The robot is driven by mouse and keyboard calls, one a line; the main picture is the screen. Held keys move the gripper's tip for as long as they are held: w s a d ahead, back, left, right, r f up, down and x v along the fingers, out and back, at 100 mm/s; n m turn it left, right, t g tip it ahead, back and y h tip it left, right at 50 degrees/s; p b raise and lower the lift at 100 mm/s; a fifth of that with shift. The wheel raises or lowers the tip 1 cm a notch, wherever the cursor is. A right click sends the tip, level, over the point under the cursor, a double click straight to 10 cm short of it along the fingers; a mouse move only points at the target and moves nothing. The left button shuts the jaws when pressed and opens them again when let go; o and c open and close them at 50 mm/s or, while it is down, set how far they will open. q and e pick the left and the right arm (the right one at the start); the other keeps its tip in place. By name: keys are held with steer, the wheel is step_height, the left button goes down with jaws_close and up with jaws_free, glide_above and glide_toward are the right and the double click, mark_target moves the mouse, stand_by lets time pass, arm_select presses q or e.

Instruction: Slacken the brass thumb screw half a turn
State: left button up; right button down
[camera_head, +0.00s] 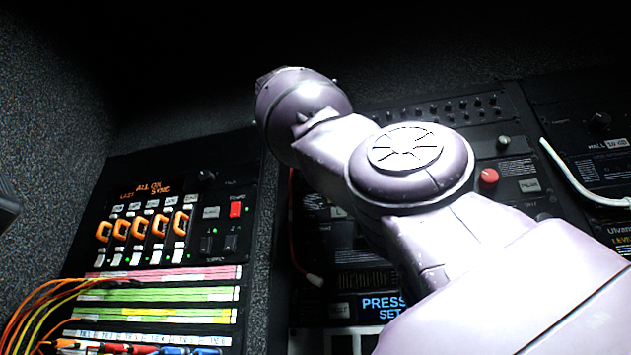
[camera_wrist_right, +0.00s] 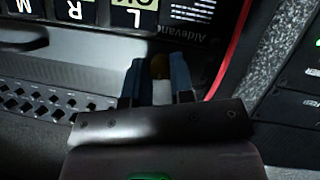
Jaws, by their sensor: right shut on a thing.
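In the right wrist view the brass thumb screw (camera_wrist_right: 159,67) is a small, dark brownish-gold knob. It sits between the two blue fingers of my right gripper (camera_wrist_right: 159,78), which is shut on it. Much of the screw is hidden by the fingers and shadow. In the head view my right arm reaches across the rack from the lower right, and its upper links hide the right gripper and the screw. My left gripper is not in the head view; only a dark edge shows at the far left.
A panel with orange-handled switches (camera_head: 135,229) and a red switch (camera_head: 236,209) stands left. Cables (camera_head: 40,310) hang at the lower left. A red knob (camera_head: 489,177) and a white cable (camera_head: 575,180) are right of my arm. A red cable (camera_wrist_right: 232,50) runs close beside my right gripper.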

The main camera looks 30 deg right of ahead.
steer(key=c, duration=1)
jaws_free()
steer(key=shift+a, duration=0.1)
steer(key=p+v, duration=0.2)
steer(key=v, duration=0.8)
steer(key=shift+s+a+r, duration=0.15)
steer(key=shift+a+r, duration=0.05)
steer(key=shift+a, duration=0.05)
